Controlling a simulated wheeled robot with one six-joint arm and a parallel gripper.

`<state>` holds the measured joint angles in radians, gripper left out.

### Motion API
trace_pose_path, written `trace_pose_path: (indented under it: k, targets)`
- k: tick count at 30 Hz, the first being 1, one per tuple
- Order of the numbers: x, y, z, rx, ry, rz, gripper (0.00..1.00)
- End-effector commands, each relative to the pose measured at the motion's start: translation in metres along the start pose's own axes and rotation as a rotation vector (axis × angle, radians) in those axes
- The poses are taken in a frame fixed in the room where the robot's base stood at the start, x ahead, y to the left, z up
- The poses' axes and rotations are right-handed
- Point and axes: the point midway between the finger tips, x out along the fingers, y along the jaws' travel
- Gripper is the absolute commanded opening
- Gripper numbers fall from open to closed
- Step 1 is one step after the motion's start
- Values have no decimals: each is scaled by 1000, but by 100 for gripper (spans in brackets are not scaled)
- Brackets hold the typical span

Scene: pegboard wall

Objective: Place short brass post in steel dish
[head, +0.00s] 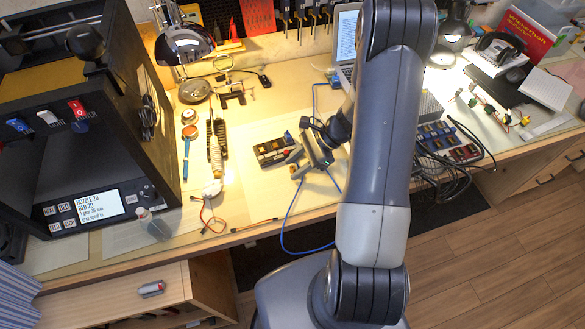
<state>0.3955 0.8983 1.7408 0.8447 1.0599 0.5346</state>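My gripper (298,163) is low over the middle of the bench, just right of a dark case with small parts (272,150). The dish is well to the left of my gripper and farther back. The fingertips are small and partly merge with the case, so I cannot tell their opening or whether they hold anything.
A black printer-like machine (75,140) stands at the left. A laptop (346,45) is behind my arm. A blue cable (290,205) loops near the gripper.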

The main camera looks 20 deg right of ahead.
Motion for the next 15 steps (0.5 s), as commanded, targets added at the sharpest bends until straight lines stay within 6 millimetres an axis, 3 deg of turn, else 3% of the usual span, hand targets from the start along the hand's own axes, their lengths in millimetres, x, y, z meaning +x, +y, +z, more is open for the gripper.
trace_pose_path:
  k: [15]
  targets:
    - [0, 0, 0, 0, 0, 0, 0]
